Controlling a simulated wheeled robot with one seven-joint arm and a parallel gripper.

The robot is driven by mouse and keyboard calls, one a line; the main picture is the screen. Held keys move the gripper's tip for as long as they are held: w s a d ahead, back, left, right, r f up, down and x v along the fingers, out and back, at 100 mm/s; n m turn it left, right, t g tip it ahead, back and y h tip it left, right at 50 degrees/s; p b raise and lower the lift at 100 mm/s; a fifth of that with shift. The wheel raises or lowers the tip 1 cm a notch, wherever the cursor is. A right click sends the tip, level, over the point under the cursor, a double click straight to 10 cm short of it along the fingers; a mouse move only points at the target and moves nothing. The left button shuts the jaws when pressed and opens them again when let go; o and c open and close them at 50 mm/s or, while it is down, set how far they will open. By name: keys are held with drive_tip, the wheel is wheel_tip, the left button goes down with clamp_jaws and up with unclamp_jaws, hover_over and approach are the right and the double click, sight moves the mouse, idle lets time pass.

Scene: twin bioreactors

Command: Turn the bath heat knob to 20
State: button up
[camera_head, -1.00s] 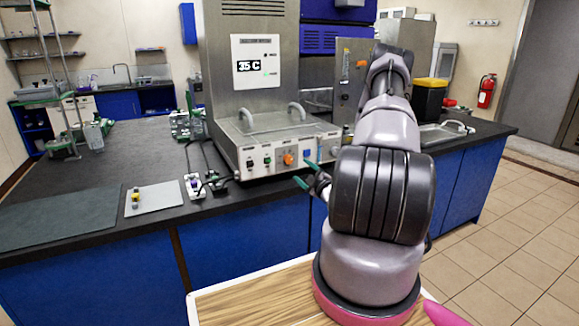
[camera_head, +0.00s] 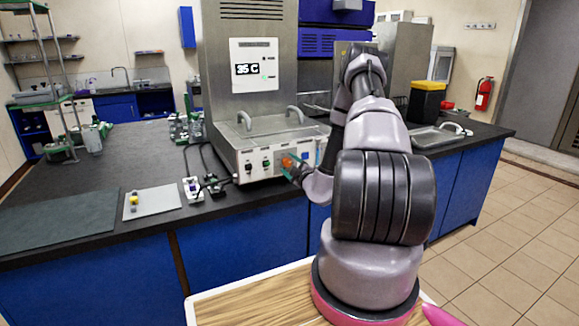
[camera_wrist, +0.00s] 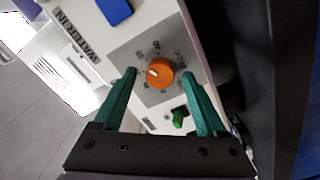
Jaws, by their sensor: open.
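The bath heat knob is an orange round dial with a white pointer mark, on the front panel of the steel water bath. It shows in the wrist view (camera_wrist: 160,73) and in the head view (camera_head: 287,161). In the head view my gripper (camera_head: 293,168) is at the panel, partly covering the knob. The display (camera_head: 254,66) above the bath reads 35 C.
A green switch (camera_wrist: 179,117) sits beside the knob and a blue square (camera_wrist: 115,11) lies on its other side. The bath's handles (camera_head: 245,121) stand above the panel. A grey mat with a small yellow item (camera_head: 133,199) and cabled devices (camera_head: 193,188) lie left on the dark bench.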

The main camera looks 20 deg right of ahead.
clamp_jaws()
